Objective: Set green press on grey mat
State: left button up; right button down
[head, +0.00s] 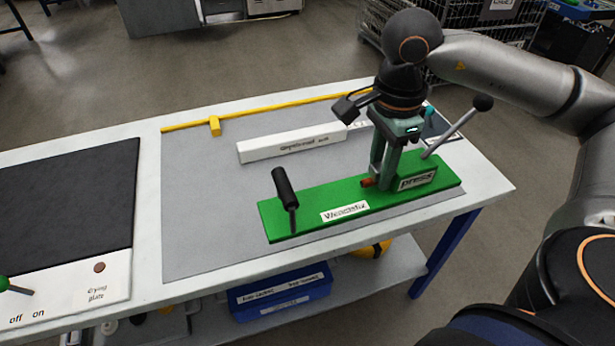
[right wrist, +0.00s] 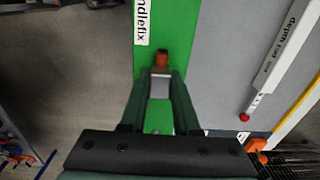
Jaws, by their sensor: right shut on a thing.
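The green press (head: 310,209) is a long flat green base with a black upright handle (head: 284,188) near its left end. A block labelled "press" and a lever with a black knob (head: 483,102) are at its right end. The base lies along the front right part of the grey mat (head: 205,235); I cannot tell whether it touches the mat fully. My right gripper (head: 376,182) points down over the right half of the base, shut on a small orange-red part (right wrist: 161,57) of the press. My left gripper is not in view.
A white depth-rod block (head: 285,147) lies behind the press, and a yellow rail (head: 260,108) runs along the back. The black drying plate (head: 65,200) is to the left. The mat's left part is clear. The table edge (head: 420,220) is close in front.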

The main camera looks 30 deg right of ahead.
jog(key=w+f, duration=0.3)
jog(key=w, duration=0.1)
jog(key=w+f, duration=0.3)
jog(key=w, duration=0.2)
jog(key=w+a+f, duration=0.1)
jog(key=w+f, duration=0.3)
jog(key=w, duration=0.1)
jog(key=shift+f+b, duration=0.35)
jog(key=shift+f, duration=1)
jog(key=c, duration=0.6)
grip_release()
jog(key=shift+s+f, duration=0.15)
jog(key=shift+f, duration=0.05)
jog(key=shift+c, duration=0.2)
jog(key=shift+r, duration=0.1)
